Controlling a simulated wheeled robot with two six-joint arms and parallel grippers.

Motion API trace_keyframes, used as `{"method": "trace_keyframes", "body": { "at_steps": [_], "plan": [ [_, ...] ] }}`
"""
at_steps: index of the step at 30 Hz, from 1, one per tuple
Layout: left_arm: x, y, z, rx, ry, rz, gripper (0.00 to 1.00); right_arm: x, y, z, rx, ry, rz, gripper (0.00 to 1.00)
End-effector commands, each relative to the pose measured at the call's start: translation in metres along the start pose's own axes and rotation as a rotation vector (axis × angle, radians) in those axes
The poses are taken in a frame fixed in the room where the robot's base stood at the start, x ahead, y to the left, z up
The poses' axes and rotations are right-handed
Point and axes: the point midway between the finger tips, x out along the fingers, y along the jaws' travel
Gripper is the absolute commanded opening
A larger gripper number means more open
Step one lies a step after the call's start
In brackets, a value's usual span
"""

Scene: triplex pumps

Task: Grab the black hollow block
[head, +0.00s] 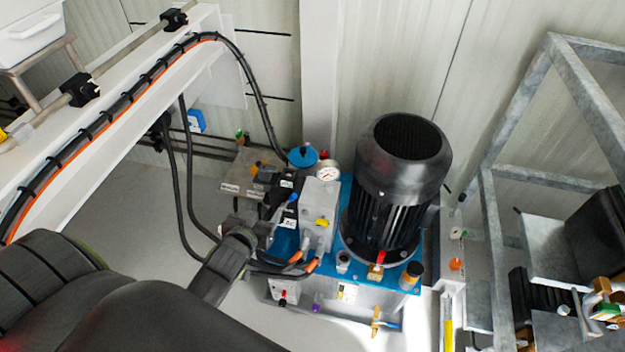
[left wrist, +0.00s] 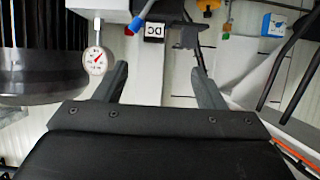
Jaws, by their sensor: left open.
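My left gripper (head: 262,238) is open and empty in front of the pump unit's valve blocks. In the left wrist view its two fingers (left wrist: 162,84) stand apart, with a pale grey block face beyond and between them. I cannot tell for sure which part is the black hollow block. A dark block-like part (head: 284,185) sits on the pump unit, just behind and above the gripper, partly covered by hoses and fittings. A large black cylindrical motor (head: 405,185) with an open hollow top stands right of the gripper. My right gripper does not show.
A round gauge (head: 327,170) sits close to the gripper and also shows in the left wrist view (left wrist: 95,61). Black hoses (head: 181,190) hang left of the unit. A galvanized frame (head: 490,240) stands at the right, a white beam (head: 125,110) at the left.

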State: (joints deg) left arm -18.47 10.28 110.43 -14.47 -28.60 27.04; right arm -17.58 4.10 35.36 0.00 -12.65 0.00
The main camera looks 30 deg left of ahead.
Motion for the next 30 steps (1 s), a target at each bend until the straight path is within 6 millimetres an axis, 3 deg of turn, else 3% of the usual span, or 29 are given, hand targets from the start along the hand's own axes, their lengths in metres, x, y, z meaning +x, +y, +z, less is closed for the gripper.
{"method": "trace_keyframes", "body": {
  "at_steps": [5,21,30],
  "plan": [
    [0.010,0.001,-0.009,-0.005,0.021,0.002,0.64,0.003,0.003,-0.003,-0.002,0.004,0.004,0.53],
    [0.106,0.002,-0.010,-0.006,0.019,0.002,0.64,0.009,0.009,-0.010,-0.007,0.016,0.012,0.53],
    [0.124,0.002,-0.010,-0.005,0.019,0.001,0.64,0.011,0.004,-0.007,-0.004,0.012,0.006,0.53]
  ]
}}
